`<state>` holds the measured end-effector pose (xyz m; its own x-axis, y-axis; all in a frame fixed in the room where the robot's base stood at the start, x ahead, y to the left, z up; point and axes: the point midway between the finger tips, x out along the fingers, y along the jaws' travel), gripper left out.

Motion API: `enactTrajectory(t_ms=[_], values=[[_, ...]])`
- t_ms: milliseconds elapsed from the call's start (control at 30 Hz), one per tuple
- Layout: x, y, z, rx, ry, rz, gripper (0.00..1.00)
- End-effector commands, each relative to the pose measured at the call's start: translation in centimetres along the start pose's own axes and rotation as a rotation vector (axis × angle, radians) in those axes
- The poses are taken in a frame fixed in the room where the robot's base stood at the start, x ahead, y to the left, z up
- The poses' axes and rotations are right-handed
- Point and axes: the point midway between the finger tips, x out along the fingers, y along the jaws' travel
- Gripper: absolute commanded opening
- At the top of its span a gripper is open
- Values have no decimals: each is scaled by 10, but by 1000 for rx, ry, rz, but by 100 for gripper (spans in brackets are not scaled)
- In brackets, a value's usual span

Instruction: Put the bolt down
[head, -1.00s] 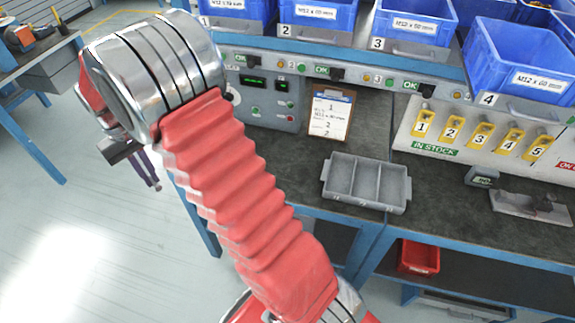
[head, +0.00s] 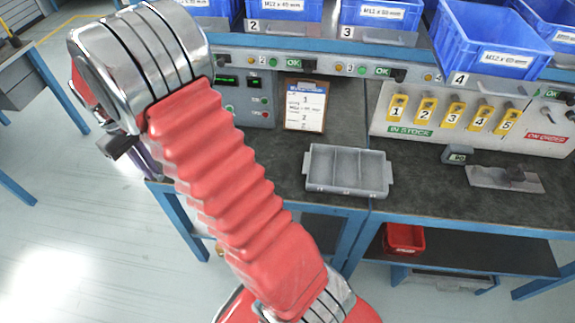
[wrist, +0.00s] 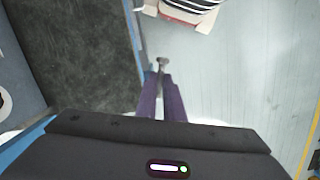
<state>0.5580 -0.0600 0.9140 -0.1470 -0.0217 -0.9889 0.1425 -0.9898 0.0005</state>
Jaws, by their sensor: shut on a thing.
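My gripper (wrist: 160,82) shows in the wrist view with its two dark purple fingers close together. It is shut on a bolt (wrist: 162,61), whose grey head sticks out past the fingertips. The bolt's shank is mostly hidden between the fingers. Pale floor lies below the bolt, just right of a blue bench edge. In the head view my arm hides most of the gripper and I cannot see the bolt there. A grey tray (head: 318,188) with three compartments stands on the dark bench top, right of my arm, and looks empty.
Blue bins (head: 490,45) line the shelf above the bench. A clipboard (head: 305,106) leans behind the tray. Numbered yellow holders (head: 452,112) stand on a white panel at right, with a flat metal plate (head: 500,180) in front. A red bin (head: 404,238) sits on the lower shelf.

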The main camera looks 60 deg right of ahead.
Motion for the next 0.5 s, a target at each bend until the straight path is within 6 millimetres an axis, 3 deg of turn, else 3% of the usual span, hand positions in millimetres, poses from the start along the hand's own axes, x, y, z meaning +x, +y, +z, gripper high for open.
enactTrajectory(t_ms=[33,200,500], values=[[2,20,9,-25,-1,3,0],[7,80,39,-159,-1,24,0],[20,170,108,-393,-2,59,0]])
